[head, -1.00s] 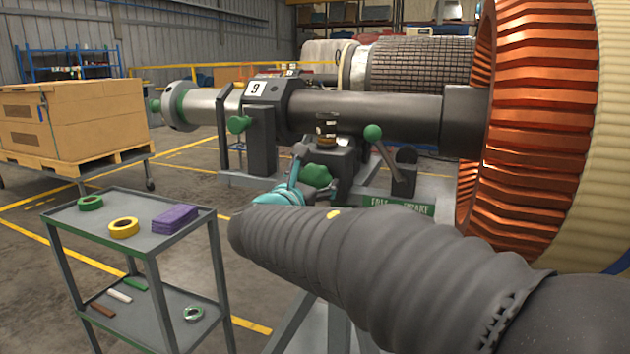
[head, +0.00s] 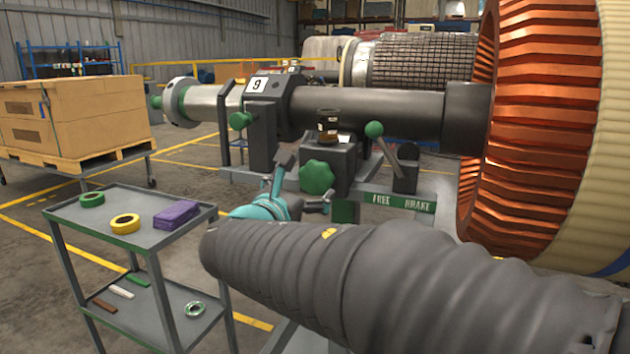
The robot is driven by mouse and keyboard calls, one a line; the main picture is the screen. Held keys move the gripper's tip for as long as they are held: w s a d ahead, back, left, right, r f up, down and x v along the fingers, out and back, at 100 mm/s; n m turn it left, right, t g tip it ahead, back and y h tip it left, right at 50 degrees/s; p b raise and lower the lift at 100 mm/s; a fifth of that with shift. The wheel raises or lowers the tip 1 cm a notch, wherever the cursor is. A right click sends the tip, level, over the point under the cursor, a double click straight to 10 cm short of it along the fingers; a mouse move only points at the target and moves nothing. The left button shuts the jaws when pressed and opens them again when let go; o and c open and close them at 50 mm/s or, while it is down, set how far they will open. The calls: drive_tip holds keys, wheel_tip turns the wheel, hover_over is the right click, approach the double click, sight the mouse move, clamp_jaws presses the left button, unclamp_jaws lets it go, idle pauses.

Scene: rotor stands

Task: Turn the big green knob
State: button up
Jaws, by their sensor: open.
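The big green knob (head: 317,178) is a lobed knob on the front of a dark block on the rotor stand. It is in plain view in the head view. My gripper (head: 303,176) has a teal body and grey fingers. It is open, with one finger up at the left of the knob and the other low, below the knob. The jaws look empty, and the fingers appear apart from the knob. My grey sleeved arm hides the lower part of the stand.
A smaller green knob (head: 240,120) sits left on the stand. A green-balled lever (head: 374,130) stands to the right above a FREE/BRAKE plate (head: 402,203). A grey cart (head: 100,225) with tapes stands left. The copper-coloured rotor ring (head: 530,120) fills the right.

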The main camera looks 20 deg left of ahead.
drive_tip(key=s, duration=0.6)
drive_tip(key=shift+a, duration=0.2)
wheel_tip(320, 180, down, 11)
drive_tip(key=s+d+m+g, duration=0.2)
drive_tip(key=d+m+g, duration=0.1)
drive_tip(key=m+g, duration=0.25)
drive_tip(key=s+d+f+m+g+h, duration=0.1)
drive_tip(key=s+d+f+m+g, duration=0.3)
drive_tip(key=d+f+m, duration=0.5)
drive_tip(key=s+d+m+g+y, duration=0.1)
drive_tip(key=s+d+m, duration=0.5)
drive_tip(key=d+m, duration=0.3)
drive_tip(key=s+d+m+g+y, duration=0.1)
drive_tip(key=s+d+m+g, duration=0.1)
drive_tip(key=s+d+m, duration=0.3)
drive_tip(key=shift+s+d+m, duration=0.35)
drive_tip(key=shift+d+m, duration=1.8)
drive_tip(key=shift+d, duration=3.7)
